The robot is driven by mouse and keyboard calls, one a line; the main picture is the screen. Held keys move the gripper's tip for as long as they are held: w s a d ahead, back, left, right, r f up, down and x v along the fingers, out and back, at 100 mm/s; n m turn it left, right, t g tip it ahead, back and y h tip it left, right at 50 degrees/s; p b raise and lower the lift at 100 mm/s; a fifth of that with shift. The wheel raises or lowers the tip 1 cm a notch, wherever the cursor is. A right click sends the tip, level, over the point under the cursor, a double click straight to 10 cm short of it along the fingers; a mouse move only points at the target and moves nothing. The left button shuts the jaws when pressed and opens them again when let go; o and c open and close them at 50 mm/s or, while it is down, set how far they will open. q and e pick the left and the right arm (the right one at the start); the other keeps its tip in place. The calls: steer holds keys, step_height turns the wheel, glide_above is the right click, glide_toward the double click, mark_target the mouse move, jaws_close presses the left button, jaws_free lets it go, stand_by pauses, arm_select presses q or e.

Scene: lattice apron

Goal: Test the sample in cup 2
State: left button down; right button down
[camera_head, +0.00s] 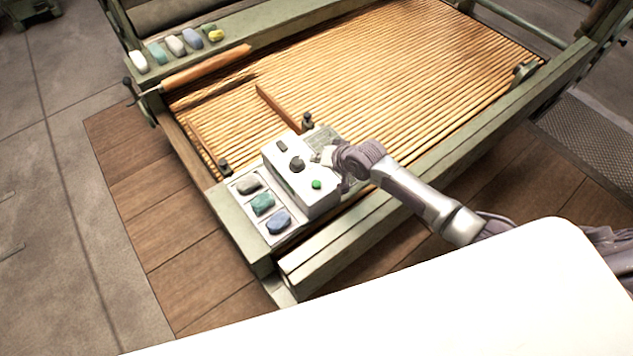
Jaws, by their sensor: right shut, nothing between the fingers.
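A white tester box (300,180) with a dark knob and a lit green button (316,184) sits on the front corner of the green frame. Left of it is a pale tray (270,233) with three samples in a row: a grey one (248,185), a teal one (263,203) in the middle and a blue one (279,222). No cup numbers are readable. My right gripper (328,158) is at the right side of the box, shut and empty; I cannot tell whether it touches the box. My left gripper is out of view.
A slatted wooden bed (370,75) fills the frame behind the box. A long wooden roller (205,68) lies along its left edge. Several coloured lumps (176,46) sit on the far left rail. A white surface (480,290) covers the lower right.

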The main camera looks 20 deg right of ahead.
steer(key=b, duration=0.7)
glide_above(318, 184)
step_height(318, 184, down, 7)
steer(key=shift+r, duration=0.15)
steer(key=shift+f+b, duration=0.4)
steer(key=shift+f, duration=0.65)
steer(key=shift+f, duration=0.1)
steer(key=shift+f, duration=0.3)
steer(key=shift+f+b, duration=0.5)
steer(key=shift+f, duration=0.05)
stand_by(0.6)
steer(key=shift+r, duration=0.1)
steer(key=shift+r+p, duration=0.85)
steer(key=shift+p, duration=0.2)
steer(key=shift+r, duration=0.1)
